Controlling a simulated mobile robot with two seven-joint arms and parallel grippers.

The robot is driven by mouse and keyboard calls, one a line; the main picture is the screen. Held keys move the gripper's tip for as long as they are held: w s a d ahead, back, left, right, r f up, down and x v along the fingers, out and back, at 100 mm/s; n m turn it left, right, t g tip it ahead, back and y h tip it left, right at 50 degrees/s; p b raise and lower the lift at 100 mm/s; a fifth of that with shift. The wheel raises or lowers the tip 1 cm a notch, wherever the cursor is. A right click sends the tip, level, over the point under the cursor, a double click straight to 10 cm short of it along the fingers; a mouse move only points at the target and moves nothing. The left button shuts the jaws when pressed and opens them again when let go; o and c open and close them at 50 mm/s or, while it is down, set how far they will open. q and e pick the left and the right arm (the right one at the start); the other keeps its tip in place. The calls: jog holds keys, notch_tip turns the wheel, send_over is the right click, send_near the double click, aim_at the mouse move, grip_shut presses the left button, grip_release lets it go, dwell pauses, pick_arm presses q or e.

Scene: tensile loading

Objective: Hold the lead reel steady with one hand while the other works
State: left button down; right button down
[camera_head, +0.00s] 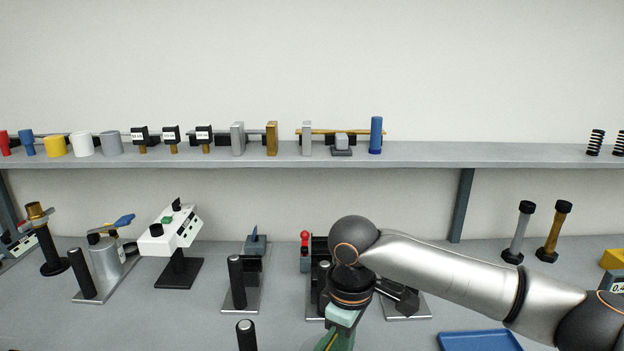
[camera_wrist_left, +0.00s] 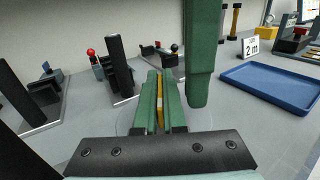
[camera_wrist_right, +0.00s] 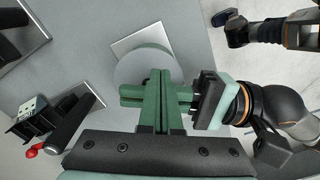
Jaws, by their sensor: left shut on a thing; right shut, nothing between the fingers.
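The lead reel seems to be the thing with a pale round disc (camera_wrist_right: 132,72) under my fingers in the right wrist view; most of it is hidden. My left gripper (camera_wrist_left: 158,84) points forward and is shut on a narrow yellow part, apparently the reel's. A bit of yellow also shows at the bottom of the head view. My right gripper (camera_head: 338,343) points down and is shut with nothing in it. It is close to the left fingers, crossing over them in the right wrist view (camera_wrist_right: 160,82). In the left wrist view its green finger (camera_wrist_left: 203,55) hangs right of the left fingertips.
Black posts on metal plates stand nearby, one (camera_head: 236,282) left of my grippers and another (camera_head: 246,336) at the front edge. A blue tray (camera_head: 478,341) lies to the right. A white instrument box (camera_head: 172,232) stands at left. A shelf (camera_head: 230,153) spans the back.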

jog(key=shift+w+d, duration=0.3)
jog(key=shift+w+d, duration=0.3)
jog(key=shift+w, duration=0.1)
jog(key=shift+w+d, duration=0.15)
jog(key=shift+w, duration=0.35)
jog(key=shift+w, duration=0.15)
dwell(0.5)
jog(key=shift+d, duration=0.2)
jog(key=shift+d+r, duration=0.1)
jog(key=shift+d, duration=0.1)
notch_tip(320, 180, up, 6)
jog(key=shift+f, duration=0.1)
dwell(0.4)
